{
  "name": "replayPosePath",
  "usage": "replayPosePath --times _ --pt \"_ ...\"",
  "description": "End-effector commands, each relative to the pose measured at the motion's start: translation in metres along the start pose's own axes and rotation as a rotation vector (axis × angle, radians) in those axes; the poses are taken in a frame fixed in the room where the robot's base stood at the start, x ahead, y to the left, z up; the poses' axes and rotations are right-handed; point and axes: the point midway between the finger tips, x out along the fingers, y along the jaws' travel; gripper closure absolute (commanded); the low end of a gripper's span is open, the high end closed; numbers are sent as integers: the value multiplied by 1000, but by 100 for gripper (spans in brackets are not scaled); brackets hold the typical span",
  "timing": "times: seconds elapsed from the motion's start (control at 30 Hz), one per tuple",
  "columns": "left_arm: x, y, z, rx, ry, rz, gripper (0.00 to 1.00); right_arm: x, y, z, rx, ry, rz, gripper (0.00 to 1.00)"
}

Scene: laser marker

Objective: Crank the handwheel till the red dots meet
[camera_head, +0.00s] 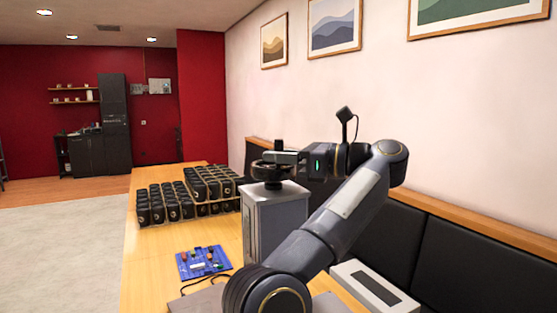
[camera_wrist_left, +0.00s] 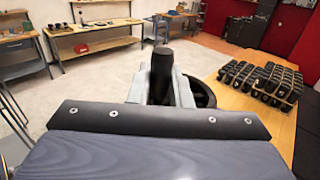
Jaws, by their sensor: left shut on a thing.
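The black handwheel (camera_head: 263,171) lies flat on top of a grey laser marker column (camera_head: 270,225) on the wooden table. My left gripper (camera_head: 283,157) reaches over the wheel from the right, with its fingers shut on the wheel's upright black handle. In the left wrist view the handle (camera_wrist_left: 162,72) stands between the two grey fingers, and part of the wheel rim (camera_wrist_left: 204,95) shows behind the right finger. No red dots can be made out in either view. My right gripper is not in view.
Several black boxes (camera_head: 160,204) stand in rows on the table (camera_head: 150,255) behind the column. A blue mat (camera_head: 190,268) with small coloured parts lies left of it. A pale box with a dark panel (camera_head: 375,288) is at the lower right, beside the black bench (camera_head: 460,255).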

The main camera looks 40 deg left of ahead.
Motion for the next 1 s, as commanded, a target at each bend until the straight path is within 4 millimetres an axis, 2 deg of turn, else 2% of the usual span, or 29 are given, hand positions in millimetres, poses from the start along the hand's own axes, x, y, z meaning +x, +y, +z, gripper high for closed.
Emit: replayPosePath --times 0.67,0.7,0.8,1.0 --pt "1 -1 3 -3 -4 38 100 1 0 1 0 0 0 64" --pt "1 -1 3 -3 -4 38 78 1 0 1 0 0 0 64" --pt "1 -1 2 -2 -3 38 65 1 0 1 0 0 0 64" --pt "1 -1 1 -1 -2 39 63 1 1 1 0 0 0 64"
